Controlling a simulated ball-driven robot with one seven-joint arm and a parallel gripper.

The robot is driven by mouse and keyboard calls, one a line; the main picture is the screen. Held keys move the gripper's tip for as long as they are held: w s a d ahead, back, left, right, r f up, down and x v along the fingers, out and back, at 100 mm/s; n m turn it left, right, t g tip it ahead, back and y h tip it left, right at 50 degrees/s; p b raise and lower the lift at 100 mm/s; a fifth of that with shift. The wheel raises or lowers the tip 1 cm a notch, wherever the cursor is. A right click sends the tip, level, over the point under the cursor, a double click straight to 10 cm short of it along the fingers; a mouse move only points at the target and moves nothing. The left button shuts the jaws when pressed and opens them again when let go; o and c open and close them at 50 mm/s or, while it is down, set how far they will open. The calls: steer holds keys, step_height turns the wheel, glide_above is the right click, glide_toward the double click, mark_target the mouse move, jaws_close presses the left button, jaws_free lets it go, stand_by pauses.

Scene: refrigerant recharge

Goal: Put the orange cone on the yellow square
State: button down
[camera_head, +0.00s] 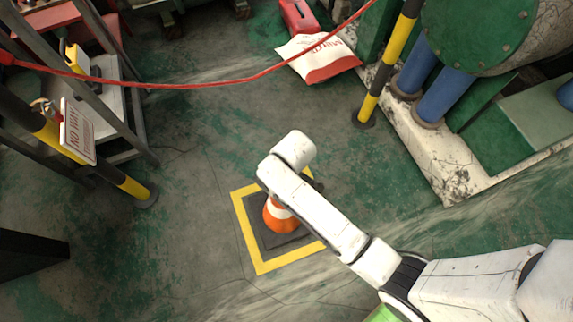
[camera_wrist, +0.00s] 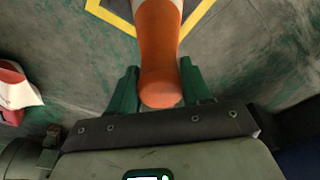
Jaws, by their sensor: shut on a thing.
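The orange cone (camera_head: 281,220) with a white band and a dark square base appears upright inside the yellow square (camera_head: 248,237), a yellow outline on the floor. My white arm hides the cone's top and the square's right part in the head view. Whether the base touches the floor is hard to tell. In the wrist view, the cone's orange tip (camera_wrist: 160,85) is between the green fingers of my gripper (camera_wrist: 160,92), which is shut on it. Part of the yellow outline (camera_wrist: 110,15) shows beyond the cone.
A red rope (camera_head: 200,84) hangs across the back between striped posts (camera_head: 385,70) and (camera_head: 130,187). A white and red bag (camera_head: 318,58) lies behind it. A concrete plinth (camera_head: 440,165) with machinery stands at right. Floor left of the square is clear.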

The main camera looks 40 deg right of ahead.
steer(key=shift+f, duration=1.15)
steer(key=c, duration=0.5)
jaws_free()
steer(key=shift+s+f+b, duration=0.15)
steer(key=shift+f+b, duration=0.05)
steer(key=shift+b, duration=0.1)
steer(key=shift+r, duration=0.1)
steer(key=r+p, duration=0.1)
steer(key=r, duration=0.3)
steer(key=s+r+p, duration=0.1)
steer(key=r+p, duration=0.1)
steer(key=r, duration=0.2)
steer(key=d+r+p, duration=0.1)
steer(key=r, duration=0.3)
steer(key=shift+s, duration=0.3)
steer(key=s+d+r+m, duration=0.2)
steer(key=s+d+m, duration=0.1)
steer(key=s, duration=0.4)
steer(key=s+d+r+m+h, duration=0.1)
steer(key=s+d+r+m, duration=0.1)
steer(key=s, duration=0.6)
steer(key=shift+d+r+m+g, duration=0.35)
steer(key=shift+d+r, duration=0.25)
steer(key=shift+d, duration=0.25)
